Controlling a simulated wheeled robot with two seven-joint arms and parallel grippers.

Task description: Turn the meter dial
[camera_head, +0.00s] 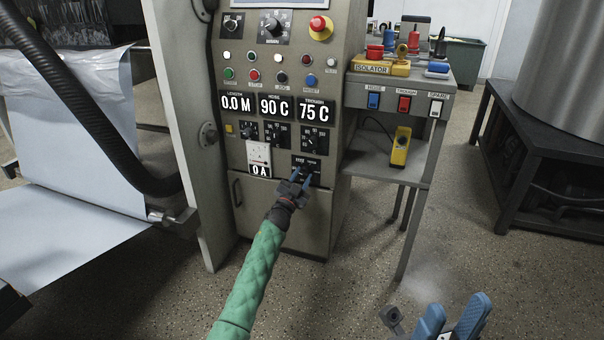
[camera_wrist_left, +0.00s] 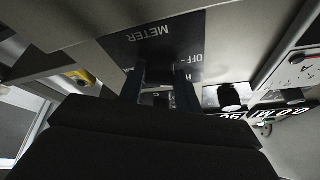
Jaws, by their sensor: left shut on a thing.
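The meter dial's dark plate (camera_head: 307,166) is low on the control panel, right of the small white gauge. In the left wrist view the plate (camera_wrist_left: 152,32) reads "METER" and "OFF" and looks upside down. My left gripper (camera_head: 299,179) is at this plate, with its blue fingertips against it. In the left wrist view, my left gripper's fingers (camera_wrist_left: 160,85) are shut around the dial, which is mostly hidden between them. The dial's pointing direction cannot be told. My right gripper (camera_head: 453,317) is at the bottom right, away from the panel, with its two blue fingers apart and nothing between them.
The panel has displays (camera_head: 277,105) reading 0.0 M, 90 C and 75 C. Black knobs sit below them. The gauge (camera_head: 259,158) reads 0 A. A side table (camera_head: 398,92) with an isolator and rocker switches stands to the right. The floor in front is clear.

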